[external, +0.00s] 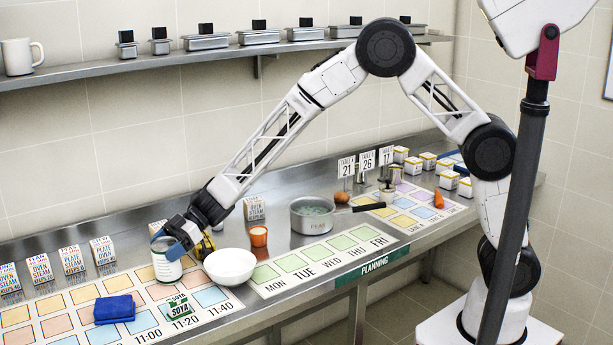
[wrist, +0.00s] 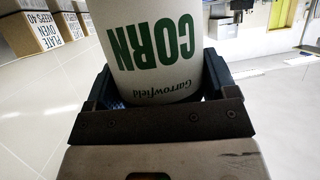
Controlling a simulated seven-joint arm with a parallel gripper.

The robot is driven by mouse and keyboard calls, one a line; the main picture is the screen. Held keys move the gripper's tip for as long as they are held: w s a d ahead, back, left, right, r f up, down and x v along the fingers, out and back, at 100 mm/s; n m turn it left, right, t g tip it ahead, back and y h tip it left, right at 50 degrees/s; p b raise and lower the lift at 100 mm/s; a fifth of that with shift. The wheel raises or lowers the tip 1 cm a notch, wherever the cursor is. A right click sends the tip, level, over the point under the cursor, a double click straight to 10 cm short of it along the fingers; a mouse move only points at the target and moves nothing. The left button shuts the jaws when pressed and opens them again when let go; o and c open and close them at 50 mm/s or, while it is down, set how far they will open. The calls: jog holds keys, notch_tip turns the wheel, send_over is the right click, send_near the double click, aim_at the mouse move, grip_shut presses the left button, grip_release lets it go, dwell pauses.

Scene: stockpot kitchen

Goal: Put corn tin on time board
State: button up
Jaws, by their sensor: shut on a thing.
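The corn tin (external: 166,263) is a white can with green lettering. It stands upright, or nearly so, at the back of the time board (external: 58,327), and I cannot tell whether its base touches the board. The wrist view shows the tin (wrist: 155,50) close up, with "CORN" upside down. My gripper (external: 178,240) is shut on the tin near its top; in the wrist view its fingers (wrist: 158,85) lie on both sides of it. The time board has coloured squares and times such as 11:00, 11:20 and 11:40 along its front edge.
A white bowl (external: 230,267) stands close to the right of the tin. A blue cloth (external: 114,309) and a green soya packet (external: 178,307) lie on the board. White boxes (external: 73,259) line the back left. An orange cup (external: 258,237) and pot (external: 312,216) stand farther right.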

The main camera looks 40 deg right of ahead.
jog(key=o, duration=1.1)
jog(key=shift+o, duration=0.2)
jog(key=shift+r, duration=0.15)
jog(key=v, duration=1.2)
